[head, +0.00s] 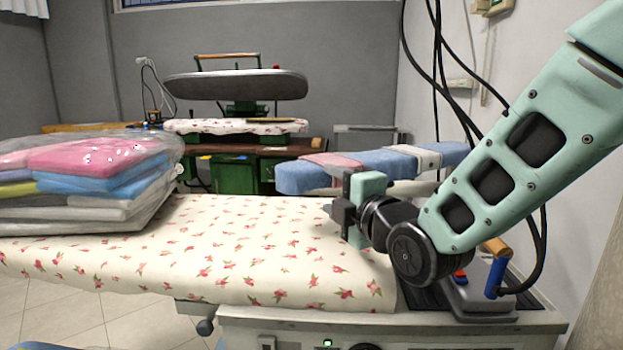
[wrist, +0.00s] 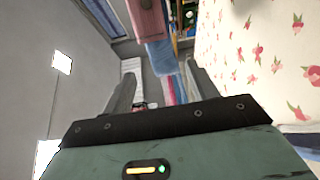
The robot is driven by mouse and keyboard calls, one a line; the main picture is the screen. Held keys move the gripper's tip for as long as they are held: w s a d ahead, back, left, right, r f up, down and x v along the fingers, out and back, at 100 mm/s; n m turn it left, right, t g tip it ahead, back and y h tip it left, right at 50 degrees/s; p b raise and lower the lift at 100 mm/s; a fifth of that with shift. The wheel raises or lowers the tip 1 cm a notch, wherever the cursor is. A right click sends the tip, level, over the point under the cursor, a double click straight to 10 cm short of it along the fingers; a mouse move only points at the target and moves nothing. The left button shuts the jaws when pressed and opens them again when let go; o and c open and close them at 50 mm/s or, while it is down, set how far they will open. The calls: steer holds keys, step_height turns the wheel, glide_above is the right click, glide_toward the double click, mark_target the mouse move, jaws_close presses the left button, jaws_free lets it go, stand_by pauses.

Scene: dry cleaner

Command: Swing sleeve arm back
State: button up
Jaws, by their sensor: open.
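The sleeve arm (head: 293,178) is a narrow blue padded board behind the right end of the floral ironing board. A pink cloth (head: 333,160) and a white cloth (head: 415,156) lie across it. My gripper (head: 332,211) is in front of the sleeve arm, low over the floral board, and hides part of the sleeve arm's lower edge. In the wrist view the open fingers (wrist: 157,85) have no sleeve arm between them; the blue padding (wrist: 160,58) and pink cloth (wrist: 148,18) show beyond them at the top. The sleeve arm's pivot is hidden.
The floral board (head: 240,255) fills the foreground. A plastic-wrapped stack of folded laundry (head: 95,170) is on its left. An iron (head: 482,295) stands at the right end. Black cables (head: 437,80) hang by the right wall. A pressing machine (head: 238,86) stands behind.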

mark_target(314, 180)
steer(key=x, duration=0.8)
steer(key=shift+w+a, duration=0.15)
steer(key=shift+w, duration=0.15)
